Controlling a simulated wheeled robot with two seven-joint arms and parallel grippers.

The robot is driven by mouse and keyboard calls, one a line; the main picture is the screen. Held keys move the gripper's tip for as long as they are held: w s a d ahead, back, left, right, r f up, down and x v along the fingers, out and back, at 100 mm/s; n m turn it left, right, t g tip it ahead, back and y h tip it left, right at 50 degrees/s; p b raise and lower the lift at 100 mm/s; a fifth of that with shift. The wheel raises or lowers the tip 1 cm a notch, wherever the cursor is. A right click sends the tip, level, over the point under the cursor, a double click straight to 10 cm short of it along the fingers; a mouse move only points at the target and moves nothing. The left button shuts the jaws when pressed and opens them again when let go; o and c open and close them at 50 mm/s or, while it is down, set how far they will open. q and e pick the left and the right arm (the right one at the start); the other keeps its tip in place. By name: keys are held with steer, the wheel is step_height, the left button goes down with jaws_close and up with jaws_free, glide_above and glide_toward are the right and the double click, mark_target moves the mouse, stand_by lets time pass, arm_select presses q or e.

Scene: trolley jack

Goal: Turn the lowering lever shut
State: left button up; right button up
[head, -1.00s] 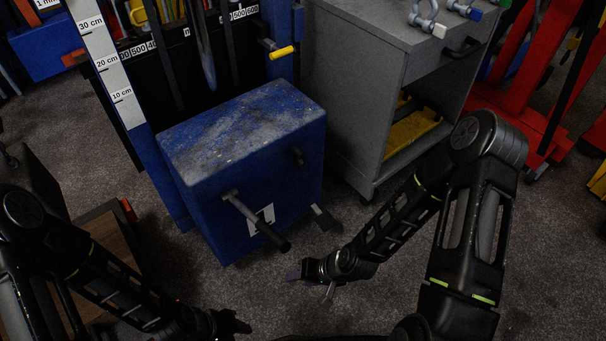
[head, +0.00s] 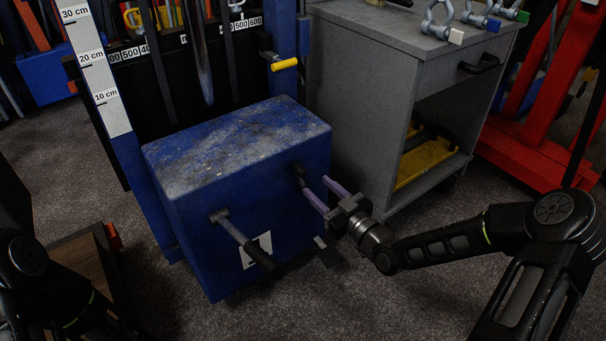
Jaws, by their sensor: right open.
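The blue jack housing (head: 225,190) stands on the floor with a worn, scuffed top. A small dark lever (head: 298,170), which looks like the lowering lever, sticks out of its front face near the upper right corner. My right gripper (head: 313,187) comes in from the right, its two purple-grey fingers open and pointing up-left at this lever. The left fingertip is just below the lever; whether it touches cannot be told. A longer lever with a black grip (head: 262,258) sticks out lower left on the same face. My left gripper is out of view; only its arm shows at lower left.
A dark pedal (head: 327,251) sits low in front of the housing, close under my right gripper. A grey cabinet (head: 359,115) with an open bay stands to the right, red equipment (head: 535,150) beyond it. A yellow-gripped handle (head: 285,64) sticks out above the housing.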

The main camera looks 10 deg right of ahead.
mark_target(302, 174)
steer(key=shift+w, duration=0.15)
steer(key=b+x, duration=0.2)
steer(key=x, duration=0.5)
steer(key=shift+w+a, duration=0.1)
steer(key=shift+w, duration=0.15)
steer(key=shift+c, duration=0.2)
steer(key=shift+f, duration=0.1)
jaws_close()
stand_by(0.9)
